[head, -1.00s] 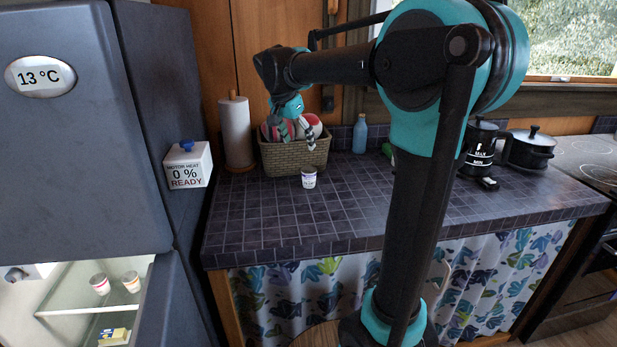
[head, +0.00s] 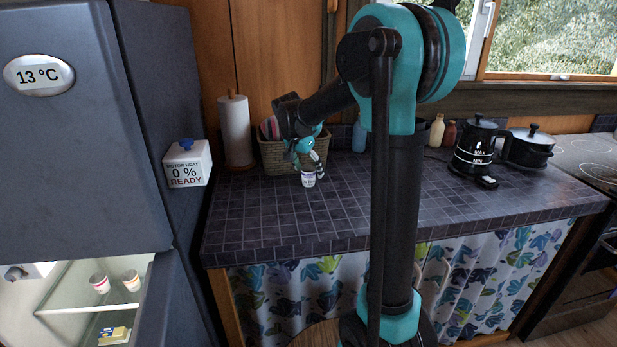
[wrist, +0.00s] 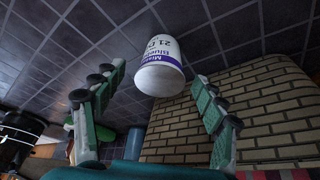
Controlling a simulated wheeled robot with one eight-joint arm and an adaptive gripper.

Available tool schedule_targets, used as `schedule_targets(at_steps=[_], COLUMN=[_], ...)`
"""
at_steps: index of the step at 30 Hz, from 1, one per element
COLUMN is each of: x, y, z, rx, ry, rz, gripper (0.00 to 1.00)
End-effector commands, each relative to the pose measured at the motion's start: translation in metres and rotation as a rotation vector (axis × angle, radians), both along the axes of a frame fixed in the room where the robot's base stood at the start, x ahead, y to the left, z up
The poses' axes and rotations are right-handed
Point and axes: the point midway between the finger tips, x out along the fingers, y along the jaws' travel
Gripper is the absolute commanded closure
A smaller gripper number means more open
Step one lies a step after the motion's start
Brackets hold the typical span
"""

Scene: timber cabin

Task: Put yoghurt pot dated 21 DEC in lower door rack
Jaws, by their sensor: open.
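A white yoghurt pot (head: 308,180) with a purple band stands on the tiled counter in front of the basket. In the wrist view the pot (wrist: 160,72) shows printed text including "21 D", the rest turned out of sight. My gripper (head: 310,168) is just above and around the pot's upper part in the head view. In the wrist view its two green-padded fingers (wrist: 155,85) are spread, one each side of the pot, with gaps visible. The fridge (head: 75,150) at left has its lower compartment open. The lower door rack is not visible.
Two other pots (head: 99,283) (head: 132,281) stand on the fridge's glass shelf (head: 80,308), with a yellow packet below. A wicker basket (head: 280,158) is right behind the pot. Paper towel (head: 235,132), bottles and a kettle (head: 474,145) line the counter; its front is clear.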

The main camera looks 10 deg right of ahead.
Motion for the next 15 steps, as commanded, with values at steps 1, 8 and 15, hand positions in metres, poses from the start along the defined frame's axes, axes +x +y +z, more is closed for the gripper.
schedule_targets(at_steps=[1,8,15], x=[0.0013,0.0020,0.0019], y=[-0.0012,-0.0019,-0.0019], z=[-0.0039,-0.0065,-0.0063], rx=[0.000,0.000,0.000], ry=[0.000,0.000,0.000], rz=[0.000,0.000,0.000], gripper=[0.28,0.28,0.52])
